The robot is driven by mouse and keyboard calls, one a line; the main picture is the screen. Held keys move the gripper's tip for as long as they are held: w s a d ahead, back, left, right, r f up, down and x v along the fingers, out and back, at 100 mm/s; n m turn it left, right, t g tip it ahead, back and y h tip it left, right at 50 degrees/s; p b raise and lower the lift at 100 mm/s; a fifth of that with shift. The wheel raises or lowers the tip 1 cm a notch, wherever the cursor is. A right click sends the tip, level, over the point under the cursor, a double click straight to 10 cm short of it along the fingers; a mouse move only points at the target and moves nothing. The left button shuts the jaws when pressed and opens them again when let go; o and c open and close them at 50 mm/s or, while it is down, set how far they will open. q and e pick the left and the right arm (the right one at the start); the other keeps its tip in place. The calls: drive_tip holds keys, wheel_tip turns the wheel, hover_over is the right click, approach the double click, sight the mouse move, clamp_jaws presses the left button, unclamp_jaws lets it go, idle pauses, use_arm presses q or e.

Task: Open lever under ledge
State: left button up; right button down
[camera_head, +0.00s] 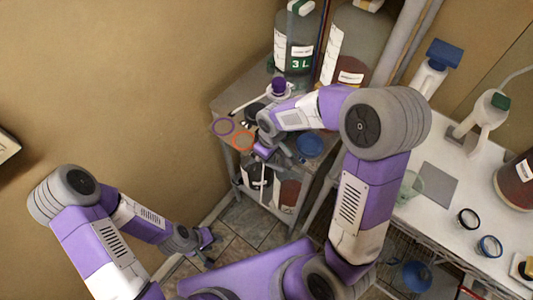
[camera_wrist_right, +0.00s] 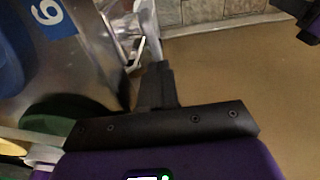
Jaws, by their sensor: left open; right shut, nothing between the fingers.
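My right arm reaches over to the grey shelf unit (camera_head: 228,107). My right gripper (camera_head: 258,165) is low at the front of its top, partly hidden by the arm. In the right wrist view the right gripper (camera_wrist_right: 157,72) has its dark fingers together, with nothing held between them. A pale upright strip (camera_wrist_right: 150,28) lies just beyond the fingertips; I cannot tell whether it is the lever or a shelf leg, or whether the fingers touch it. No lever is clearly visible in the head view. My left gripper (camera_head: 206,246) is open and empty, low over the floor tiles.
Bottles stand on the lower shelf. A white table (camera_head: 420,205) stands right.

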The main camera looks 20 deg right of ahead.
drive_tip(key=shift+w+f, duration=0.15)
drive_tip(key=shift+f, duration=0.2)
drive_tip(key=shift+r, duration=0.15)
drive_tip(key=shift+r+p, duration=0.45)
drive_tip(key=shift+r, duration=0.3)
wheel_tip(320, 180, up, 8)
drive_tip(key=p, duration=0.2)
drive_tip(key=shift+s+d+f, duration=0.15)
drive_tip(key=shift+s+f, duration=0.1)
drive_tip(key=shift+s, duration=0.1)
